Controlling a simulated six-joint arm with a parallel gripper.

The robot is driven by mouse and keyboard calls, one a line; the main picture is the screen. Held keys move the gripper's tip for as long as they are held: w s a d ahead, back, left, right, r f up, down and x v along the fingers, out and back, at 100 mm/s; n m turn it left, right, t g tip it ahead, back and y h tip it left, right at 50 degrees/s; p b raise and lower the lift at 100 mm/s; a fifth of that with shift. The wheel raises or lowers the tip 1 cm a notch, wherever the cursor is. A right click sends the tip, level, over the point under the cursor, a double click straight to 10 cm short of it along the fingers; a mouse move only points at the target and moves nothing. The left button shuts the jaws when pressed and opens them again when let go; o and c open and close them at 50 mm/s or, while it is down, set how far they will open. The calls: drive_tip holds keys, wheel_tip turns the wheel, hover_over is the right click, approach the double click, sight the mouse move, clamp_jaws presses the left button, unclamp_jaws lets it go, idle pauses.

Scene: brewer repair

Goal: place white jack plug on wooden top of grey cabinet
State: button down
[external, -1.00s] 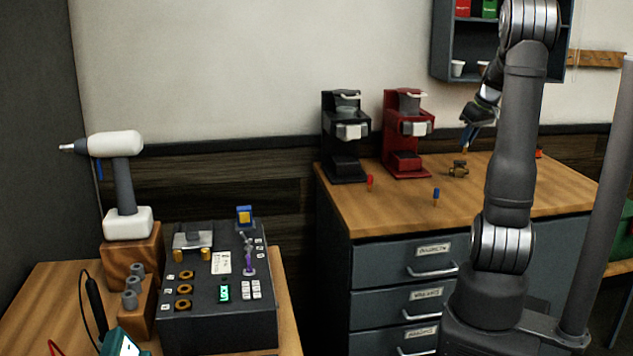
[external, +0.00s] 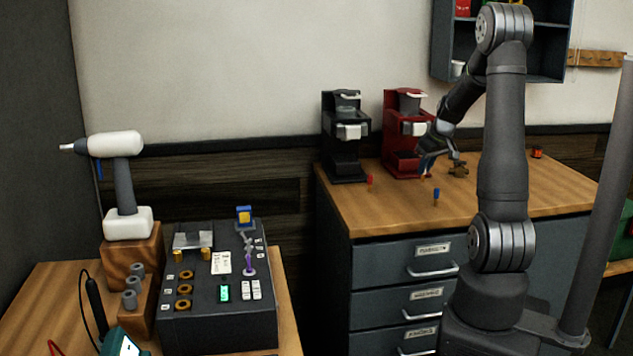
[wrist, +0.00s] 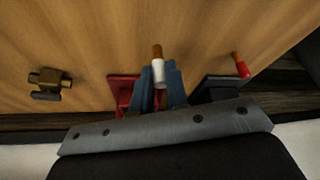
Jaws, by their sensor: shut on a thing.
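The white jack plug (wrist: 158,68), with a copper-brown tip, sits between the blue fingers of my gripper (wrist: 160,82) in the wrist view. My gripper is shut on it, with the tip sticking out past the fingers. In the external view my gripper (external: 427,162) is over the wooden top (external: 395,205) of the grey cabinet (external: 376,262), in front of the red brewer. The plug is too small to make out there, and I cannot tell whether it touches the wood.
A red brewer (external: 404,132) and a black brewer (external: 343,165) stand at the back of the top. A red plug (external: 369,180), a blue plug (external: 436,195) and a brass fitting (external: 459,168) stand near my gripper. The front and right of the top have free room.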

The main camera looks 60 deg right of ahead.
drive_tip(key=shift+f, duration=1.7)
drive_tip(key=shift+f, duration=0.15)
drive_tip(key=c, duration=1.4)
unclamp_jaws()
drive_tip(key=v, duration=1.2)
drive_tip(key=shift+s, duration=0.1)
